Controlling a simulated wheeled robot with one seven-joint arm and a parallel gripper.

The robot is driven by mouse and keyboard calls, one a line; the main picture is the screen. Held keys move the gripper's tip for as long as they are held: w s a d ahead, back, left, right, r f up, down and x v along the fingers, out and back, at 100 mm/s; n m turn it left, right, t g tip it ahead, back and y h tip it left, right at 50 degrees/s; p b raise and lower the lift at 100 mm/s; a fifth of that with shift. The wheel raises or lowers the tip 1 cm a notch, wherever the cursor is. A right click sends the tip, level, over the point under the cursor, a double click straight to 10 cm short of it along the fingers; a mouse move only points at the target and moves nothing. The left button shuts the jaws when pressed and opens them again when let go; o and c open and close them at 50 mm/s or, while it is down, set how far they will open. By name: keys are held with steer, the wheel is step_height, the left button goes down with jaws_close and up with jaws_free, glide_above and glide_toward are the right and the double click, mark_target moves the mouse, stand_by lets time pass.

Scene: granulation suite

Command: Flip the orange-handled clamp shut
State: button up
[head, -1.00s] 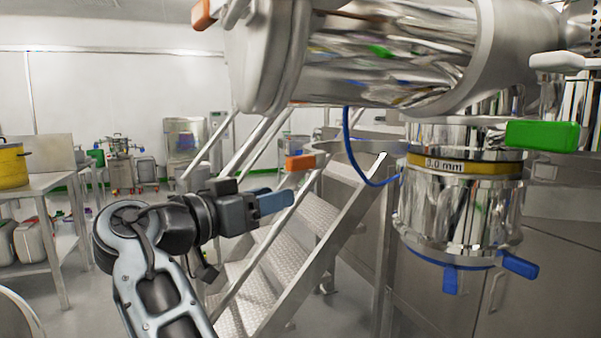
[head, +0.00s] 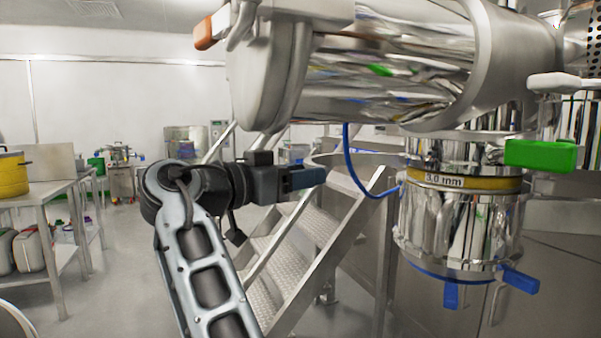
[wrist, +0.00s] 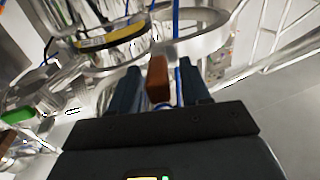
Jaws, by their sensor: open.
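In the wrist view, an orange-brown clamp handle (wrist: 158,80) stands between the two blue fingers of my gripper (wrist: 156,70). The fingers are apart, with a gap showing at each side of the handle. The handle sits at the near side of a shiny metal ring (wrist: 212,42). In the head view, my gripper (head: 318,176) points right, in front of the ring's left side, and hides this handle. Another orange handle (head: 209,31) is at the upper left, on the end of the large steel cylinder.
The large steel cylinder (head: 400,65) hangs above my gripper. A green handle (head: 540,155), a yellow-banded steel housing (head: 465,183) and blue handles (head: 520,280) are to the right. A blue hose (head: 349,160) hangs just right of the fingers. Metal steps (head: 300,245) stand below.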

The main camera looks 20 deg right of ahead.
steer(key=shift+d, duration=0.1)
jaws_close()
stand_by(0.4)
